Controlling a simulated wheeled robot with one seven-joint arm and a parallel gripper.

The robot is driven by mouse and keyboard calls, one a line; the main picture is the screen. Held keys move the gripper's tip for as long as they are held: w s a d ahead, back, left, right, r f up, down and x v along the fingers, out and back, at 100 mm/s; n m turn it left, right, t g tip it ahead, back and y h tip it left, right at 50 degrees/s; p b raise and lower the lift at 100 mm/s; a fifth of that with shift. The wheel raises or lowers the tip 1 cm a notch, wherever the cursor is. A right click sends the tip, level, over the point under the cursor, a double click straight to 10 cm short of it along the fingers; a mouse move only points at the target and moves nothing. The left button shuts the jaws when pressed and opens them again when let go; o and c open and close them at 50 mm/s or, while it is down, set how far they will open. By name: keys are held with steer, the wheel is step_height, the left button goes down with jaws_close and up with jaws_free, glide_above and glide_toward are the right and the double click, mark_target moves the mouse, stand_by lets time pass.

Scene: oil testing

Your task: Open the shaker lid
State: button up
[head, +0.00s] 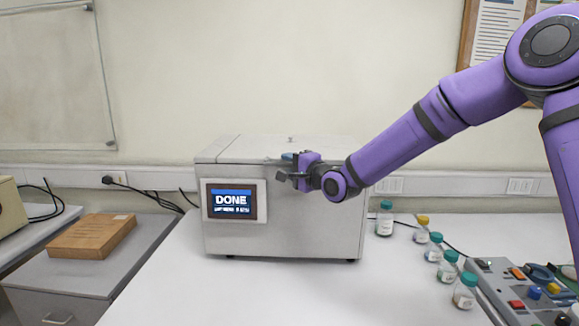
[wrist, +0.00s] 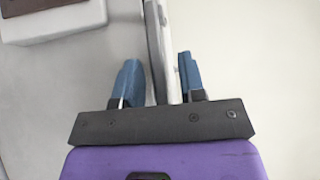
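The shaker is a pale grey box (head: 285,225) on the white bench, with a lit screen (head: 232,202) reading "DONE" on its front left. Its lid (head: 285,148) lies flat on top and looks closed. My gripper (head: 288,167) is at the lid's front edge, near the middle, reaching in from the right. In the wrist view my gripper (wrist: 160,80) has its two blue fingers apart, one on each side of a thin grey lid edge (wrist: 161,45). Narrow gaps seem to show beside the edge. The wrist part hides some of the front edge in the head view.
Several capped bottles (head: 436,247) stand in a row to the right of the shaker. A control panel (head: 525,290) with coloured buttons is at the right front. A wooden block (head: 92,237) sits on a lower cabinet at left. The bench before the shaker is clear.

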jaws_close()
